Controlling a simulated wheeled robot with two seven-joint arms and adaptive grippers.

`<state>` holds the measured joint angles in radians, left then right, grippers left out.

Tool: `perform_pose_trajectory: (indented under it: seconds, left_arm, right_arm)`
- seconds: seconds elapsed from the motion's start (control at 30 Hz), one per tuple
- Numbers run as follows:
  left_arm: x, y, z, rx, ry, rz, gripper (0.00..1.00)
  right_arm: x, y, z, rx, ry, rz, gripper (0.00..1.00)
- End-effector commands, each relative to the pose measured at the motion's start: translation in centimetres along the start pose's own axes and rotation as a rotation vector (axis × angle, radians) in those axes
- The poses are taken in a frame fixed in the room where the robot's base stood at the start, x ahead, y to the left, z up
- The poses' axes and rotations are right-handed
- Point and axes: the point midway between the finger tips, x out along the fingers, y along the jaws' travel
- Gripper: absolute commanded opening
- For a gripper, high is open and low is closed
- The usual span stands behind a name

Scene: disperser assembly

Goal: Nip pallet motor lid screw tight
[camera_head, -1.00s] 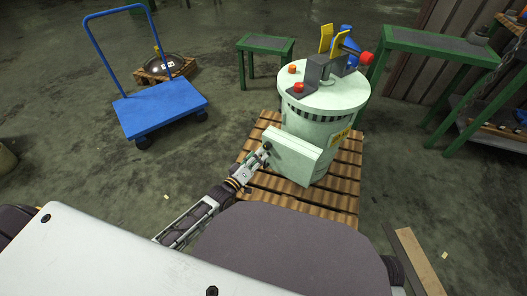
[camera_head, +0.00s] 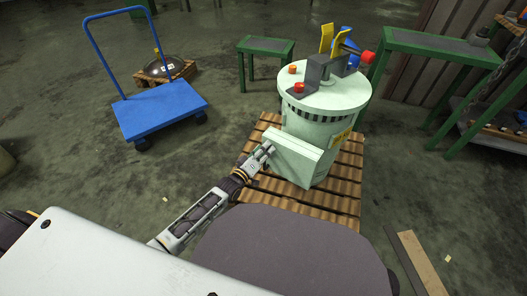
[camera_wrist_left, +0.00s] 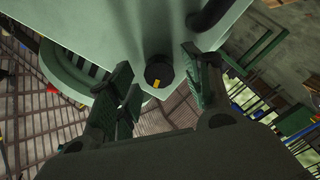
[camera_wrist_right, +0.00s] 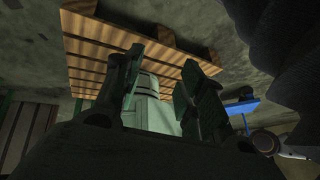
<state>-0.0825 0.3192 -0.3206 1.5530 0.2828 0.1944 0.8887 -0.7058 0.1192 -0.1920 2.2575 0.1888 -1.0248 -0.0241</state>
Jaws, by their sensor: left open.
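The pale green motor (camera_head: 318,125) stands upright on a wooden pallet (camera_head: 345,190). Its box-shaped lid (camera_head: 292,156) sticks out on the near left side. My left gripper (camera_head: 267,149) is at the lid's left face. In the left wrist view a round black screw (camera_wrist_left: 158,70) with a yellow mark sits on the lid face (camera_wrist_left: 130,30). The left fingers (camera_wrist_left: 157,65) are open on both sides of it, with gaps to the screw. My right gripper (camera_wrist_right: 162,68) is outside the head view. Its fingers are apart and empty, with the pallet (camera_wrist_right: 90,45) and motor (camera_wrist_right: 150,112) beyond.
A blue cart (camera_head: 160,106) stands at the left, with a round metal part (camera_head: 165,67) on a small pallet behind it. Green tables (camera_head: 265,45) stand at the back and right. A wooden board (camera_head: 420,262) lies at the lower right. Floor left of the pallet is clear.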

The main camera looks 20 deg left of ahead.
Motion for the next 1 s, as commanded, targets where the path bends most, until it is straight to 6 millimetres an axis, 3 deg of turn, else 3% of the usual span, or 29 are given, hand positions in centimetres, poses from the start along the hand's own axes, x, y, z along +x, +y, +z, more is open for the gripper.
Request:
perform_pose_trajectory:
  seconds: [0.03,0.37,0.77,1.0]
  left_arm:
    - [0.0,0.0,0.0,0.0,0.0,0.0,0.47]
    - [0.0,0.0,0.0,0.0,0.0,0.0,0.05]
    - [0.0,0.1,-0.1,0.044,0.0,0.0,0.05]
    - [0.0,0.2,-0.1,0.154,0.0,-0.001,0.05]
  right_arm:
    - [0.0,0.0,-0.1,-0.001,0.001,0.0,0.4]
    - [-0.1,0.1,-0.8,-0.004,0.011,0.001,0.4]
    - [-0.8,-0.1,-1.0,-0.004,-0.008,0.006,0.4]
    - [-3.4,-0.2,-2.0,-0.028,-0.05,0.027,0.4]
